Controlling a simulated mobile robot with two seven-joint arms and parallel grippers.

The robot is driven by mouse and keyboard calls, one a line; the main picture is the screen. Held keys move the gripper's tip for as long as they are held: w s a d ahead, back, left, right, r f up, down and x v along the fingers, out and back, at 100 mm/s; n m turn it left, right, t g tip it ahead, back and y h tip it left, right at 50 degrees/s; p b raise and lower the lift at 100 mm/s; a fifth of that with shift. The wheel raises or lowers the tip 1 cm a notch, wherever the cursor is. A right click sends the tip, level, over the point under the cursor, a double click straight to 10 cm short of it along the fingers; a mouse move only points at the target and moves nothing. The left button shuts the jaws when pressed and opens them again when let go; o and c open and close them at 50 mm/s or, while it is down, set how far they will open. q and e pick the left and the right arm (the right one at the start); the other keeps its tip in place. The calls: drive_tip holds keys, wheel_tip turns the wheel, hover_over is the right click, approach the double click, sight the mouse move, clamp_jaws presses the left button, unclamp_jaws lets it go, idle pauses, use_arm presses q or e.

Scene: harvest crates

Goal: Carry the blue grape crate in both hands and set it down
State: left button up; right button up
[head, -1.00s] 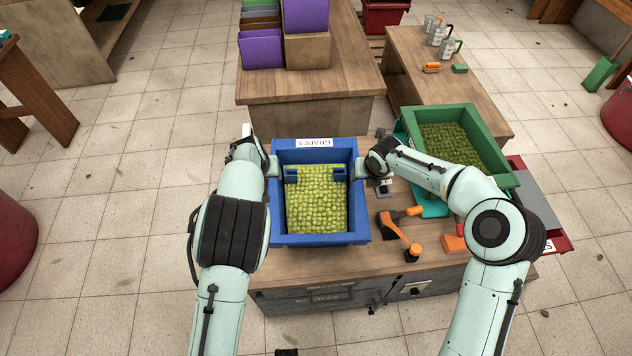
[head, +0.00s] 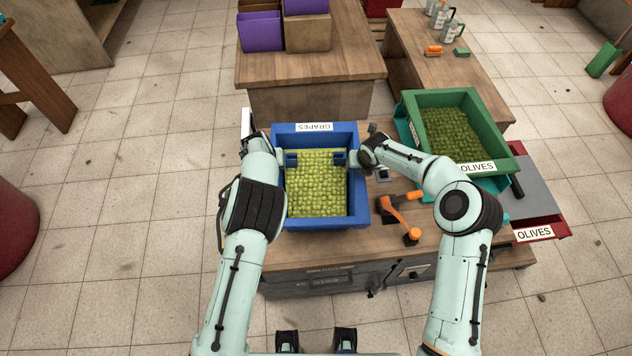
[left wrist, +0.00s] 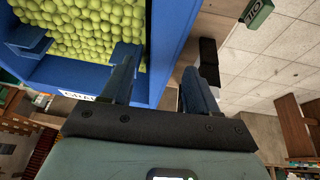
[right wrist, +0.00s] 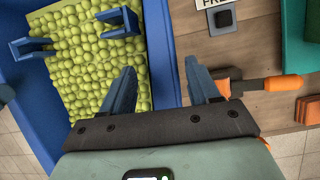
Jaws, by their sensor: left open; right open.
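The blue crate (head: 361,200), labelled GRAPES and full of green grapes (head: 316,190), sits level on the wooden workbench (head: 300,256). Two blue brackets show inside its side walls; they also show in the right wrist view (right wrist: 30,45). My left gripper (head: 272,158) is open at the crate's left wall. In the left wrist view its fingers (left wrist: 160,90) stand either side of the wall (left wrist: 170,35). My right gripper (head: 354,160) is open at the right wall, its fingers (right wrist: 160,88) either side of that wall (right wrist: 160,40). I cannot tell whether the fingers touch it.
A green crate of olives (head: 408,112) stands right of the grape crate. An orange-handled tool (head: 403,212) lies on the bench between them. A red crate (head: 545,229) is at the far right. A second table (head: 350,68) with purple boxes stands behind. Open floor lies left.

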use_arm(q)
drive_tip(key=shift+x, duration=2.2)
use_arm(e)
drive_tip(key=shift+x, duration=2.2)
use_arm(q)
clamp_jaws()
use_arm(e)
clamp_jaws()
use_arm(q)
drive_tip(key=shift+d, duration=0.1)
